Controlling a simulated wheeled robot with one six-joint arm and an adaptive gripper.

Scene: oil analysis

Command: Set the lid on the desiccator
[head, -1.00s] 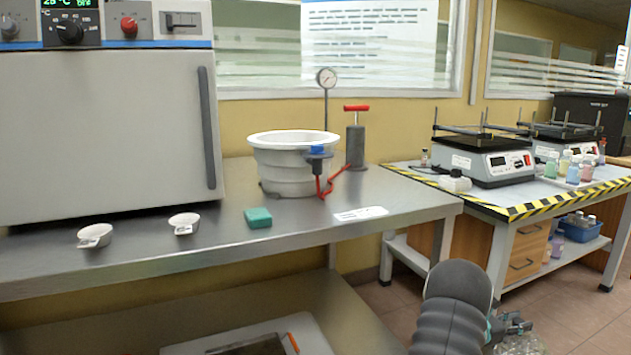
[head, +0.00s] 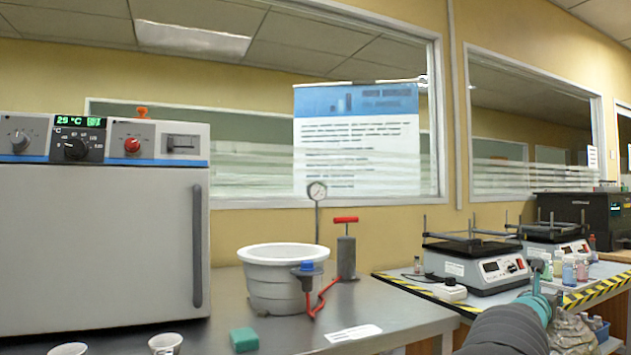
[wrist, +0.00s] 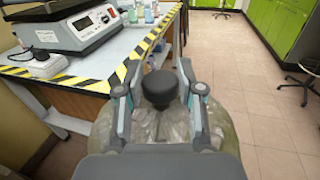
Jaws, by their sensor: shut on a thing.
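The desiccator (head: 276,291) is a white ribbed tub on the steel bench, with a blue-topped valve (head: 307,267) and a red hose at its front right. Its top is open. My gripper (wrist: 160,80) is shut on the dark knob of the lid (wrist: 215,128), a clear dome that hangs below the fingers in the wrist view. In the head view the lid (head: 572,334) shows at the lower right, partly cut off and behind my arm. It is well to the right of the desiccator and apart from it.
A hand pump (head: 346,256) and gauge (head: 317,192) stand behind the desiccator. An oven (head: 100,235) fills the left. A green block (head: 244,340) and small dishes (head: 165,344) lie in front.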

